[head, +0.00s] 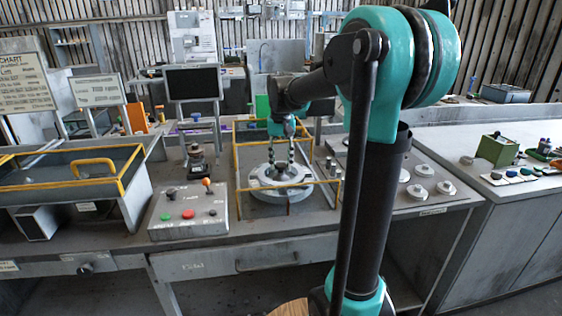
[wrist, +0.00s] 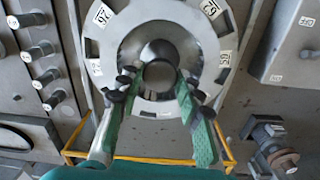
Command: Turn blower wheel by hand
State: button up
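The blower wheel (head: 283,178) is a round pale metal disc lying flat inside a yellow-railed frame on the bench in the head view. In the wrist view the wheel (wrist: 119,30) shows numbered labels around its rim and a dark, dished centre with a round hub (wrist: 158,74). My gripper (head: 281,167) points down over the middle of the wheel. In the wrist view my gripper (wrist: 160,80) has its two green-padded fingers spread apart, one on each side of the hub. I see no clear contact between fingertips and hub.
A control box (head: 188,208) with coloured buttons and a lever stands left of the frame. A yellow-railed tray (head: 62,180) is farther left. Several short pegs (wrist: 46,73) line one side of the wheel. A monitor (head: 192,83) stands behind.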

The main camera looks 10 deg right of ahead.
aim_at(281, 164)
grip_shut()
jog(key=shift+n, duration=1.9)
jog(key=o, duration=0.7)
grip_release()
jog(key=shift+c, duration=0.2)
jog(key=shift+r, duration=0.1)
notch_tip(281, 164, up, 12)
